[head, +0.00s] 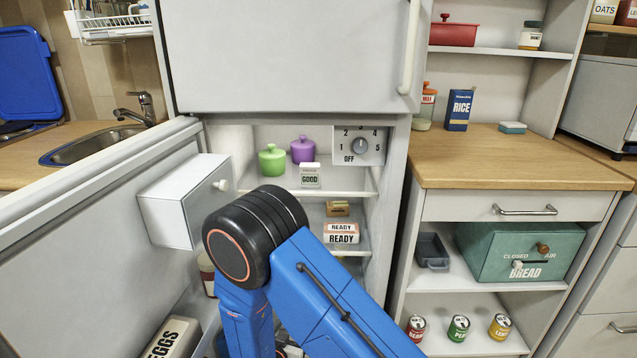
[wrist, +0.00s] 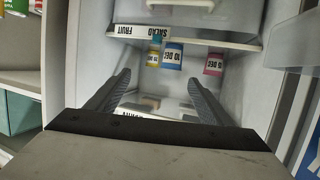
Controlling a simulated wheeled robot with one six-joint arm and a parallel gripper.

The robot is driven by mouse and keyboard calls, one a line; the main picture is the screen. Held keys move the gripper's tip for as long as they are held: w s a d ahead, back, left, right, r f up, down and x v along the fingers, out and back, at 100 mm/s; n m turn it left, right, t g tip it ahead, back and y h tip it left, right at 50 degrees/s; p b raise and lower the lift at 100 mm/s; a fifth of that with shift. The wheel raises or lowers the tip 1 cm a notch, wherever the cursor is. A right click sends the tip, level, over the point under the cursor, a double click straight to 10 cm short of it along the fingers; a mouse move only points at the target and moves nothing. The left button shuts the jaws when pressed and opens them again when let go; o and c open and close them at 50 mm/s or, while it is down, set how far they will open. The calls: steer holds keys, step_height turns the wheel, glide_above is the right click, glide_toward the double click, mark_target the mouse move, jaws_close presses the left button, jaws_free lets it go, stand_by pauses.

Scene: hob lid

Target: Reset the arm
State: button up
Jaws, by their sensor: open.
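My blue arm (head: 318,290) with its black joint (head: 256,237) reaches into the open lower compartment of the fridge in the head view. My gripper is hidden there behind the arm. In the wrist view my gripper (wrist: 160,85) is open, its two dark fingers apart with nothing held between them. That view appears upside down. Beyond the fingers are a yellow jar (wrist: 153,60), a blue jar (wrist: 173,58) and a pink jar (wrist: 213,65), by a shelf edge with a label (wrist: 145,31) reading "FRUIT SALAD".
The open fridge door (head: 90,235) stands left of my arm, with a white box (head: 172,210) on it. Fridge shelves hold a green pot (head: 271,162), a purple pot (head: 303,151) and a READY box (head: 341,234). A wooden counter (head: 520,162) is at right.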

steer(key=w+d+r+g+y, duration=0.1)
steer(key=w+r+g+y, duration=0.15)
steer(key=r, duration=0.45)
steer(key=w+d+r+g+y, duration=0.1)
steer(key=w+r+y, duration=0.2)
steer(key=r, duration=0.4)
steer(key=s+d+r+n+g+y, duration=0.1)
steer(key=s+d+r, duration=0.1)
steer(key=d+r, duration=0.3)
steer(key=s+d+r+y, duration=0.1)
steer(key=d+r+y, duration=0.1)
steer(key=r, duration=0.6)
steer(key=s+d+r+n+g, duration=0.2)
steer(key=s+d+r, duration=0.6)
steer(key=s+d, duration=0.35)
steer(key=s+d+r+g+h, duration=0.1)
steer(key=s+d+h, duration=0.1)
steer(key=s+d, duration=0.5)
steer(key=s+d+g+h, duration=0.1)
steer(key=s+d+h, duration=0.1)
steer(key=s+d, duration=0.6)
steer(key=s, duration=0.5)
steer(key=shift+s+d+r+n, duration=0.25)
steer(key=shift+d+r+n, duration=0.05)
steer(key=shift+r, duration=0.1)
steer(key=shift+g, duration=0.25)
